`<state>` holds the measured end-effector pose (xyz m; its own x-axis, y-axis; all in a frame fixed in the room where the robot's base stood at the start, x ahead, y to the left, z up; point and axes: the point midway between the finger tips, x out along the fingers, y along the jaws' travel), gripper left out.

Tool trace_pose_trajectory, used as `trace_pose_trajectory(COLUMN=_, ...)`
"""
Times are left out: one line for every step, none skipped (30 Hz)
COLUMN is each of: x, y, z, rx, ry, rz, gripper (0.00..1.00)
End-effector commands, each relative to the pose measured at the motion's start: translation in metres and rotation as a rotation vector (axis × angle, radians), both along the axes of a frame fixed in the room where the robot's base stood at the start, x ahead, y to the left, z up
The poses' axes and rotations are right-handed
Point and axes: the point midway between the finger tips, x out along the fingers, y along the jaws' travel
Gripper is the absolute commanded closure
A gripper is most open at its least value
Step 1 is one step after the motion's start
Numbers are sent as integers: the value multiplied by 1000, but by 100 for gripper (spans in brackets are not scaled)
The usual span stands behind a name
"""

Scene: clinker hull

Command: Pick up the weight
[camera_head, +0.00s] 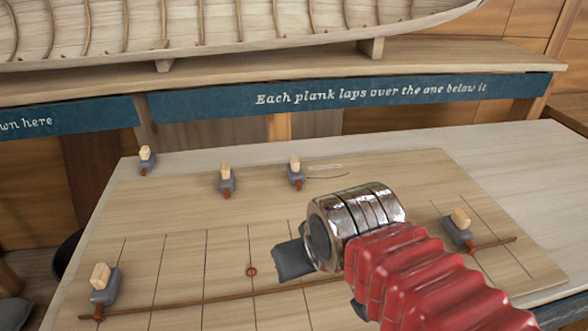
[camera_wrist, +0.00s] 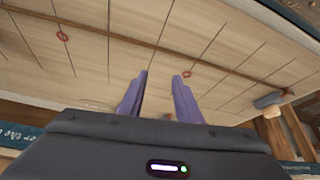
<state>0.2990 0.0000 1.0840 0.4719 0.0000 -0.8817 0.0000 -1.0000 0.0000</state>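Several grey weights with pale wooden blocks on top and reddish-brown tips stand on the board in the head view. One is at the front left (camera_head: 104,290), one at the right (camera_head: 459,233), and three at the back: far left (camera_head: 146,165), middle (camera_head: 226,184) and right (camera_head: 296,178). My gripper shows in the wrist view (camera_wrist: 160,74) with its two fingers apart and nothing between them. In the head view my arm partly hides it, with a dark finger (camera_head: 293,262) over the board. A grey weight (camera_wrist: 268,101) shows at the right of the wrist view.
A thin brown batten (camera_head: 205,300) crosses the lined board (camera_head: 190,215), near the front left and right weights. A red ring mark (camera_head: 251,271) is on the board. A planked hull (camera_head: 290,25) rests behind, above a blue lettered strip (camera_head: 350,97).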

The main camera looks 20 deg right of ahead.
Motion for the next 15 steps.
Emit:
trace_pose_trajectory(x=0, y=0, z=0, rx=0, ry=0, rz=0, gripper=69)
trace_pose_trajectory(x=0, y=0, z=0, rx=0, ry=0, rz=0, gripper=69)
trace_pose_trajectory(x=0, y=0, z=0, rx=0, ry=0, rz=0, gripper=69)
trace_pose_trajectory(x=0, y=0, z=0, rx=0, ry=0, rz=0, gripper=69)
trace_pose_trajectory(x=0, y=0, z=0, rx=0, ry=0, rz=0, gripper=69)
trace_pose_trajectory(x=0, y=0, z=0, rx=0, ry=0, rz=0, gripper=67)
trace_pose_trajectory(x=0, y=0, z=0, rx=0, ry=0, rz=0, gripper=65)
trace_pose_trajectory(x=0, y=0, z=1, rx=0, ry=0, rz=0, gripper=63)
trace_pose_trajectory(x=1, y=0, z=1, rx=0, ry=0, rz=-1, gripper=60)
trace_pose_trajectory(x=2, y=0, z=2, rx=0, ry=0, rz=-1, gripper=58)
trace_pose_trajectory(x=3, y=-1, z=3, rx=0, ry=0, rz=-2, gripper=56)
trace_pose_trajectory(x=6, y=-1, z=5, rx=0, ry=1, rz=-4, gripper=53)
trace_pose_trajectory(x=8, y=-2, z=6, rx=0, ry=3, rz=-6, gripper=51)
trace_pose_trajectory(x=11, y=-2, z=8, rx=1, ry=5, rz=-8, gripper=49)
trace_pose_trajectory(x=15, y=-3, z=11, rx=0, ry=5, rz=-10, gripper=46)
